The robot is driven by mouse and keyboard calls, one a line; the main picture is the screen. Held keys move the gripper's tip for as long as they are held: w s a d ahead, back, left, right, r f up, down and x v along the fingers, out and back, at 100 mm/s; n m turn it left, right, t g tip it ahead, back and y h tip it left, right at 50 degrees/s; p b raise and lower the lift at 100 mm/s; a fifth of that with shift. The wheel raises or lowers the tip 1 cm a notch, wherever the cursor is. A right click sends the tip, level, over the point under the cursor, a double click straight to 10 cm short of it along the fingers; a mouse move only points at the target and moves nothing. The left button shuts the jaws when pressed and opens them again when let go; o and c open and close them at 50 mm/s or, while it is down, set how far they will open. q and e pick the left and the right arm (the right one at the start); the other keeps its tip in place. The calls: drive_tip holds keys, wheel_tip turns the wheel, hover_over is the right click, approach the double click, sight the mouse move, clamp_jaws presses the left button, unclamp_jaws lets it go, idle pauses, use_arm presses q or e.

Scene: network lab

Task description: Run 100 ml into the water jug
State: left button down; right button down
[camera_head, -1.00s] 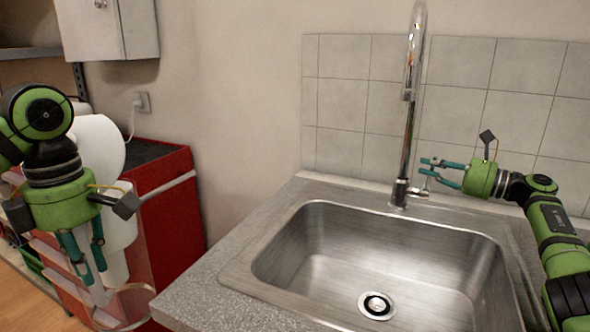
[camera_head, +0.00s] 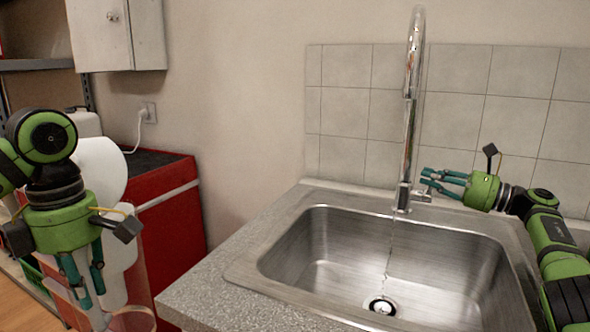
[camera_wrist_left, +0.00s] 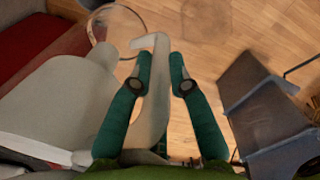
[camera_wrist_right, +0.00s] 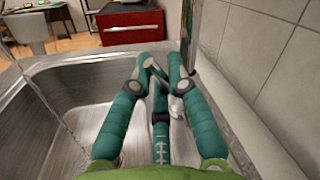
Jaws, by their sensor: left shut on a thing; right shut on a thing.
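A clear jug (camera_head: 134,318) hangs low at the left, off the counter's front-left side, partly cut by the lower edge. Its round rim (camera_wrist_left: 115,16) shows in the left wrist view. My left gripper (camera_head: 92,300) is shut on its pale handle (camera_wrist_left: 154,100). The chrome tap (camera_head: 409,120) stands behind the sink. My right gripper (camera_head: 425,180) is shut at the tap lever (camera_head: 420,196), mostly hidden by fingers in the right wrist view. A thin water stream (camera_head: 388,258) falls toward the sink drain (camera_head: 380,305). Water inside the jug cannot be made out.
The steel sink (camera_head: 310,260) is empty apart from the running water. The grey counter (camera_head: 215,288) has bare space left of the sink. A red cabinet (camera_head: 175,220) stands behind the jug. A tiled wall (camera_head: 345,110) closes off the back.

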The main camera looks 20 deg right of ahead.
drive_tip(key=c, duration=1.2)
unclamp_jaws()
drive_tip(key=shift+v, duration=3.7)
